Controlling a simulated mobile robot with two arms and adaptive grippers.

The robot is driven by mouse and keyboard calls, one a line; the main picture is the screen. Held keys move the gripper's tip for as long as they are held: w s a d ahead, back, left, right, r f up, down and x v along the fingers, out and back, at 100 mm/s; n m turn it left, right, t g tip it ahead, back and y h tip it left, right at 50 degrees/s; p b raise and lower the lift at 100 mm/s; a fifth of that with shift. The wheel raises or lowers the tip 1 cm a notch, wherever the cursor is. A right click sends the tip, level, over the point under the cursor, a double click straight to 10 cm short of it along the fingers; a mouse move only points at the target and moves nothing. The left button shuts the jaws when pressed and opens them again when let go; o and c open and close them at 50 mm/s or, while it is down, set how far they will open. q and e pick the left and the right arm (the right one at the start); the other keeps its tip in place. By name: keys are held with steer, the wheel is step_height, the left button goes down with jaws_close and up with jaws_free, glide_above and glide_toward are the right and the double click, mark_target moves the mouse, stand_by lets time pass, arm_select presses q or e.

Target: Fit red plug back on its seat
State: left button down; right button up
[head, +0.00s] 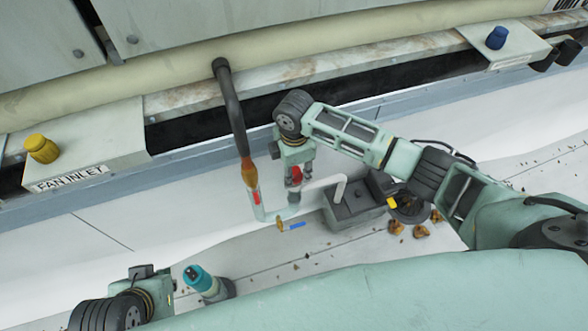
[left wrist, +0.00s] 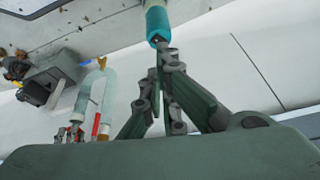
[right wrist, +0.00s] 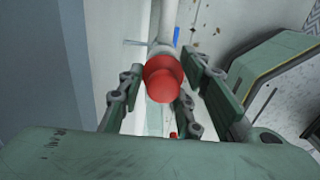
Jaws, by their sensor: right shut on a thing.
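The red plug (head: 297,174) is between the fingers of my right gripper (head: 297,173), which is shut on it. In the right wrist view the plug (right wrist: 163,82) is at the end of a pale upright pipe (right wrist: 166,28). In the head view it is over the short upright end of the pale pipe (head: 293,198). I cannot tell whether plug and pipe touch; the seat is hidden behind plug and fingers. In the left wrist view my left gripper (left wrist: 163,58) has its fingers together, with the end of a teal cylinder (left wrist: 157,22) just beyond the tips.
A dark hose (head: 230,100) with an orange end stands just left of my right gripper. A grey box (head: 352,205) and brown debris (head: 420,231) lie to its right. The teal cylinder (head: 200,279) stands near the front. A yellow knob (head: 41,148) and blue knob (head: 496,38) are on the ledges.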

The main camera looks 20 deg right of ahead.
arm_select(q)
steer(key=shift+s+a, duration=0.1)
steer(key=shift+s, duration=0.3)
steer(key=shift+s+g, duration=0.2)
steer(key=shift+g, duration=0.1)
steer(key=shift+s+a, duration=0.1)
steer(key=shift+s, duration=0.05)
steer(key=shift+s+a+f, duration=0.1)
steer(key=shift+s, duration=0.1)
steer(key=shift+r+p, duration=0.6)
steer(key=shift+p, duration=0.25)
stand_by(0.7)
arm_select(e)
steer(key=shift+p, duration=0.35)
arm_select(q)
steer(key=shift+f+g, duration=0.1)
steer(key=shift+g, duration=0.2)
